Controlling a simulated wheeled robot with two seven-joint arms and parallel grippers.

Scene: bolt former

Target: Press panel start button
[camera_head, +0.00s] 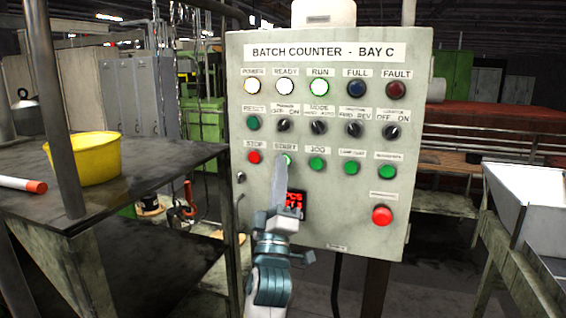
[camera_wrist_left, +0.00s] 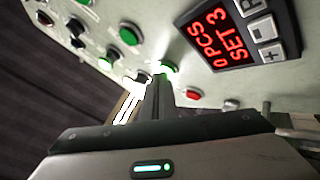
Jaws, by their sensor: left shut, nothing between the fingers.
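The grey control panel (camera_head: 330,225) is labelled BATCH COUNTER - BAY C. Its green START button (camera_head: 289,159) is in the lower button row, right of the red STOP button (camera_head: 254,157). My left gripper (camera_head: 281,160) is shut and empty, with its fingertips at the START button and partly covering it. In the left wrist view the shut fingertips (camera_wrist_left: 161,82) overlap the lower part of the lit green START button (camera_wrist_left: 169,69). I cannot tell whether they touch it. My right gripper is not in view.
Green JOG button (camera_head: 317,164) is right of START. A red counter display (camera_head: 296,199) sits below, beside my left wrist. A large red button (camera_head: 382,215) is at the panel's lower right. A dark table (camera_head: 150,170) with a yellow bucket (camera_head: 84,158) stands at left. A metal chute (camera_head: 525,190) is at right.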

